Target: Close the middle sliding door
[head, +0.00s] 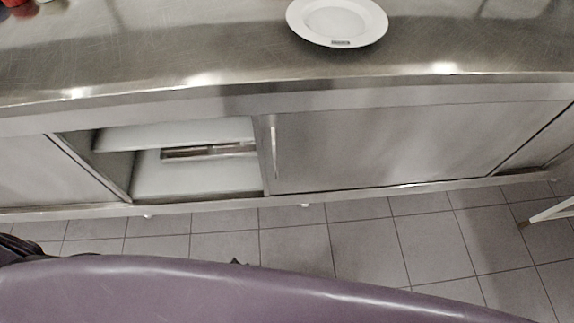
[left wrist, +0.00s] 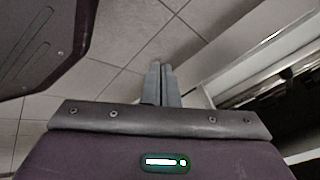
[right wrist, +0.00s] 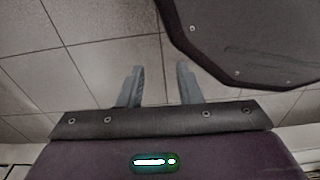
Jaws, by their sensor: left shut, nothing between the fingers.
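The middle sliding door (head: 385,145) is a steel panel under the counter in the head view. Its vertical handle (head: 274,150) is near its left edge. Left of the handle is an open gap (head: 195,178) showing a pale cabinet interior. My left gripper (left wrist: 160,68) is shut and empty in the left wrist view, above the floor, with a cabinet edge to its right. My right gripper (right wrist: 159,68) is open and empty in the right wrist view, over floor tiles. Neither gripper shows in the head view, and neither is seen touching the door.
A steel counter (head: 200,45) runs above the cabinet, with a white plate (head: 337,20) on it. Another steel panel (head: 45,172) is left of the gap. A metallic object (head: 208,151) lies inside the cabinet. Tiled floor (head: 375,240) lies in front, with a pale leg-like bar (head: 550,213) at right.

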